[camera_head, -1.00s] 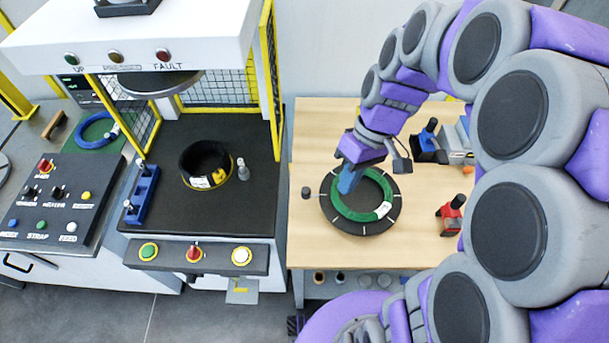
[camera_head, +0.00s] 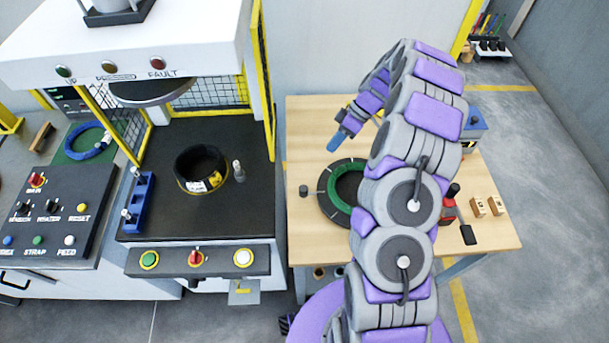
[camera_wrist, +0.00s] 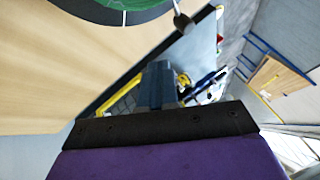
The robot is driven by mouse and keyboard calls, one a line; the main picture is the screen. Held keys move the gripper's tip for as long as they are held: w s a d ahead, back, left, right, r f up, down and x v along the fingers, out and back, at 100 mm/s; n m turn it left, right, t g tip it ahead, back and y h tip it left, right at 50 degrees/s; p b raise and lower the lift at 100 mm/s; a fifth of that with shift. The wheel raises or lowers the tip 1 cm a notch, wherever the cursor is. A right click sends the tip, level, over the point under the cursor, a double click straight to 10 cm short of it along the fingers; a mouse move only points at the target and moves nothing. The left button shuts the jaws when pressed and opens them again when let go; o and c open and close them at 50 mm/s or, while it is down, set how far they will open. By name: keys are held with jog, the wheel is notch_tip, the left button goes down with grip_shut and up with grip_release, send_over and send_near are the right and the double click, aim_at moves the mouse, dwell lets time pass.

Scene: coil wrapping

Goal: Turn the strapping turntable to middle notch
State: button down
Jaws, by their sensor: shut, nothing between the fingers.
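The strapping turntable (camera_head: 326,196) is a dark round disc with pale tick marks on the wooden table. A green coil (camera_head: 343,186) lies on it. My arm hides its right side, so the notch it stands at cannot be told. In the wrist view the turntable's edge (camera_wrist: 110,12) and the green coil show at the top. A small dark knob (camera_head: 303,190) stands left of the disc. My gripper (camera_head: 335,146) has blue fingers, is shut and empty, and is above the table behind the turntable, apart from the coil. Its fingers also show in the wrist view (camera_wrist: 157,85).
A press (camera_head: 210,140) with a black coil (camera_head: 203,168) stands left of the table. A red tool (camera_head: 448,207), wooden blocks (camera_head: 486,207) and a blue device (camera_head: 473,124) lie on the table's right side. The table's back left (camera_head: 310,120) is clear.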

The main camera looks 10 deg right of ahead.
jog(key=b+x, duration=0.1)
jog(key=x, duration=1)
jog(key=shift+s+d+f, duration=0.1)
jog(key=shift+d, duration=0.05)
jog(key=shift+s+a, duration=0.45)
jog(key=shift+s, duration=0.15)
jog(key=shift+s+a, duration=0.45)
jog(key=shift+s, duration=0.2)
jog(key=shift+s+n+b, duration=0.1)
jog(key=shift+n+b, duration=0.2)
